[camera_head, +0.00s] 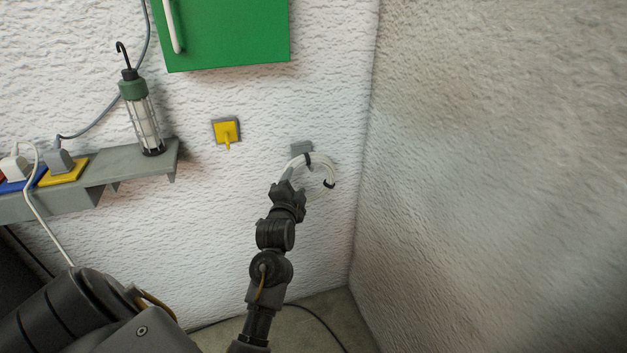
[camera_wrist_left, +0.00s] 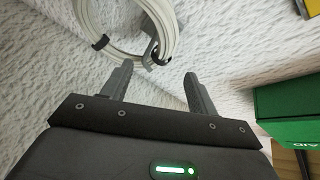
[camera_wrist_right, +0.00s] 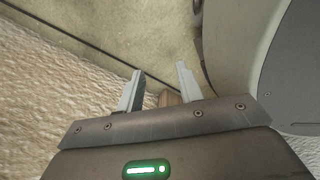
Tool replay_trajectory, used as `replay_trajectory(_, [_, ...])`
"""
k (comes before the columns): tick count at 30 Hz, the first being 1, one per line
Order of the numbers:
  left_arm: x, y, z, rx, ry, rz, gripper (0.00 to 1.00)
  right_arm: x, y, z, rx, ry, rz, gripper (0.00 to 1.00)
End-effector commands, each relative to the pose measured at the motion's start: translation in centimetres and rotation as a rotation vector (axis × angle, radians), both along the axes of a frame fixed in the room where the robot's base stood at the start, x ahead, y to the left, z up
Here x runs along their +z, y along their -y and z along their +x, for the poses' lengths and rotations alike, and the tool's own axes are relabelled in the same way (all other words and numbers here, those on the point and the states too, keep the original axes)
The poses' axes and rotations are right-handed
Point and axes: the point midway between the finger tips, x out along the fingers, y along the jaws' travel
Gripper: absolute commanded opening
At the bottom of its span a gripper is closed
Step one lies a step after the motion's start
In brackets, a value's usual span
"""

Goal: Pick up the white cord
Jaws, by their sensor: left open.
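The white cord (camera_head: 322,160) is a coil with black ties, hanging against the white wall near the corner, below a small grey plate (camera_head: 301,147). My left gripper (camera_head: 291,178) is just below and left of the coil in the head view, partly covering it. In the left wrist view the coil (camera_wrist_left: 96,22) hangs by a grey hook (camera_wrist_left: 149,56) beyond the fingertips. The left gripper (camera_wrist_left: 160,68) is open, with nothing between its fingers. My right gripper (camera_wrist_right: 161,70) shows only in its own wrist view, open and apparently empty, away from the cord.
A grey shelf (camera_head: 112,166) at left carries a caged work lamp (camera_head: 143,112) and plugs. A yellow wall fitting (camera_head: 226,131) and a green cabinet (camera_head: 230,30) are on the wall. A bare wall (camera_head: 500,180) closes the right side. A dark cable (camera_head: 322,322) lies on the floor.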

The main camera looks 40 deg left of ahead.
Motion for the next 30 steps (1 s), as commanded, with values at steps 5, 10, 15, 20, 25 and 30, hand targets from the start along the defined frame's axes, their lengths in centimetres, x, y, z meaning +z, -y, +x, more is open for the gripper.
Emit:
replay_trajectory(5, [0.0, -1.2, 0.9, 0.009, -0.001, 0.001, 0.59, 0.0, 0.0, -0.7, 0.001, -0.009, 0.000, 0.36])
replay_trajectory(10, [0.0, -2.5, 3.2, 0.009, -0.002, -0.001, 0.59, 0.1, -0.1, -1.2, 0.002, -0.015, 0.001, 0.36])
replay_trajectory(15, [-0.1, -3.1, 4.5, 0.007, -0.001, -0.001, 0.59, 0.1, -0.3, -1.1, 0.002, -0.014, 0.004, 0.36])
replay_trajectory(20, [-0.1, -3.2, 4.8, 0.006, -0.001, -0.002, 0.59, 0.1, -0.4, -0.7, 0.001, -0.009, 0.005, 0.36])
replay_trajectory(25, [-0.1, -4.6, 6.6, 0.005, -0.001, -0.001, 0.59, 0.4, -0.4, 0.0, 0.002, 0.000, 0.006, 0.36])
replay_trajectory(30, [-0.2, -5.8, 8.4, 0.004, -0.001, 0.000, 0.59, 0.5, -0.5, 0.1, 0.001, 0.000, 0.007, 0.36])
